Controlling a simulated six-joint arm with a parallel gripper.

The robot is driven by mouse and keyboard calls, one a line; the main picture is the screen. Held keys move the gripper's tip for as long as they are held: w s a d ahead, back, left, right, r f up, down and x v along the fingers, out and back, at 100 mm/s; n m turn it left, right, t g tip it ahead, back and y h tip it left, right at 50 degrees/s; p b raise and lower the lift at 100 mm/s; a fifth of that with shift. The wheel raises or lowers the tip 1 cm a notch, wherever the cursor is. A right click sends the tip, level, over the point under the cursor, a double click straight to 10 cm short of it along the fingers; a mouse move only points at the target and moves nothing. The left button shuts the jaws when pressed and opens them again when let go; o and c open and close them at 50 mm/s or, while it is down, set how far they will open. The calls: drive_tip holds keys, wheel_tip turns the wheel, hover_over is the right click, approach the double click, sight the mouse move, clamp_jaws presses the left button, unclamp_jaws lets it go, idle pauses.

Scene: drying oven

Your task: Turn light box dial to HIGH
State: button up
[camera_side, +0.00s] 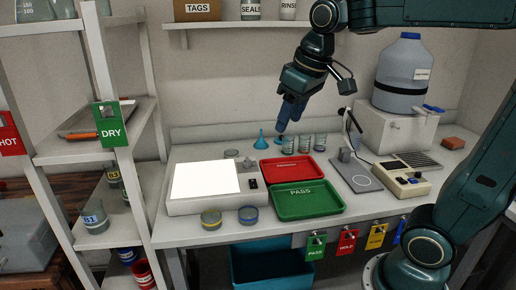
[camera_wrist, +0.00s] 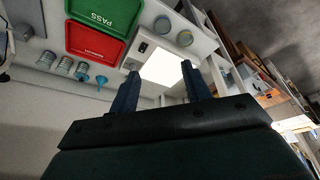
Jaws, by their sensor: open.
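The light box (camera_side: 205,181) is a white box with a bright lit top, on the left of the bench. A small dark control panel (camera_side: 253,183) sits at its right end; I cannot read the dial's setting. In the wrist view the light box (camera_wrist: 162,68) shows just beyond my fingers, and its dark control panel (camera_wrist: 142,47) shows near the left finger. My gripper (camera_side: 281,128) hangs in the air above the back of the bench, behind and to the right of the light box. In the wrist view its fingers (camera_wrist: 163,82) are apart with nothing between them.
A red tray (camera_side: 292,168) and a green PASS tray (camera_side: 306,200) lie right of the light box. Glass beakers (camera_side: 303,144) and a blue funnel (camera_side: 261,140) stand behind them. Two small jars (camera_side: 229,217) stand in front of the light box. A shelf rack (camera_side: 120,180) is at left.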

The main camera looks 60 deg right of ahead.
drive_tip(key=w+d+g, duration=0.1)
drive_tip(key=w+d, duration=0.2)
drive_tip(key=w, duration=0.5)
drive_tip(key=g, duration=0.3)
hover_over(247, 158)
wheel_tip(247, 158, down, 13)
drive_tip(key=shift+r, duration=0.15)
wheel_tip(247, 158, down, 14)
drive_tip(key=shift+r, duration=0.1)
drive_tip(key=c, duration=1)
